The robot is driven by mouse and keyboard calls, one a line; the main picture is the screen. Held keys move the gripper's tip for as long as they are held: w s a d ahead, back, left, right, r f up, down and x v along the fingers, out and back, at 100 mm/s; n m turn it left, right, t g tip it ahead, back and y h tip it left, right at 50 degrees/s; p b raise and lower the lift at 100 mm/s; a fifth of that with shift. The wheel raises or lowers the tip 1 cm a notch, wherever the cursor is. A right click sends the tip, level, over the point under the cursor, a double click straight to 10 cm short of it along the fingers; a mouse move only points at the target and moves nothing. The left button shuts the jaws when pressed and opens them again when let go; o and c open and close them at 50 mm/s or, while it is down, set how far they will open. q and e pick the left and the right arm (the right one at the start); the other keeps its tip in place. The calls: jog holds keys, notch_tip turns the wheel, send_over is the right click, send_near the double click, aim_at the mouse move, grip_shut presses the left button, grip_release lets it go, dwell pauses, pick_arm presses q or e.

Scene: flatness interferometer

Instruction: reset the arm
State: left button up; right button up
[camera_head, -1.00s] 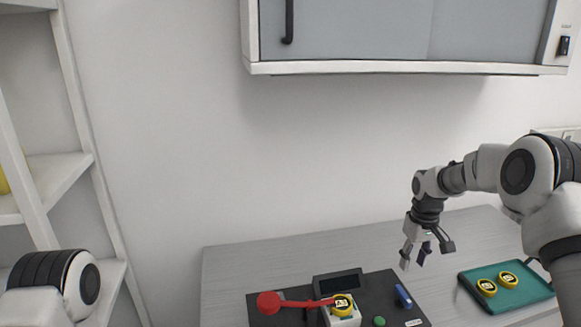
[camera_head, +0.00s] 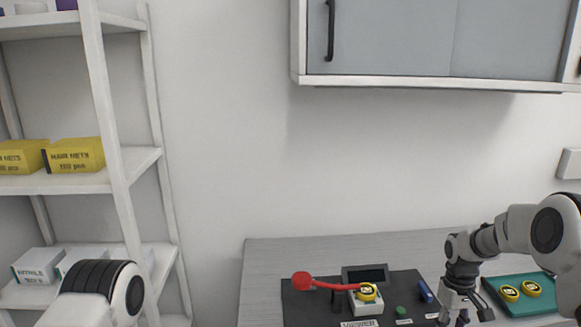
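The interferometer's red arm (camera_head: 330,286) has a round red knob (camera_head: 302,281) at its left end. Its right end reaches a yellow-rimmed disc (camera_head: 368,292) on a small white block (camera_head: 366,305). Whether the arm touches the disc I cannot tell. My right gripper (camera_head: 463,318) points down at the right edge of the dark mat, well right of the red arm. Its fingers are spread, I see nothing between them, and their tips are close to the bottom picture edge. My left gripper is out of view; only part of my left arm shows at lower left.
The dark mat (camera_head: 296,310) also bears a small dark screen (camera_head: 365,274), a green button (camera_head: 401,310) and a blue object (camera_head: 425,291). A teal tray (camera_head: 545,306) at right holds two yellow-rimmed discs (camera_head: 509,293). Shelves (camera_head: 128,165) stand left; a cabinet (camera_head: 400,40) hangs above.

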jog(key=s+a+f+g+b, duration=0.2)
jog(key=s+a+f, duration=0.2)
jog(key=s+f, duration=0.7)
jog(key=s+a+f+g+b, duration=0.2)
jog(key=s+a+f, duration=0.3)
jog(key=s+f, duration=0.55)
jog(key=s+a+f+m+t, duration=0.2)
jog(key=s+t, duration=0.3)
jog(key=s, duration=0.8)
jog(key=shift+s+a+t+b, duration=0.2)
jog(key=shift+a+t+b, duration=0.2)
jog(key=shift+a, duration=0.2)
jog(key=shift+f, duration=0.1)
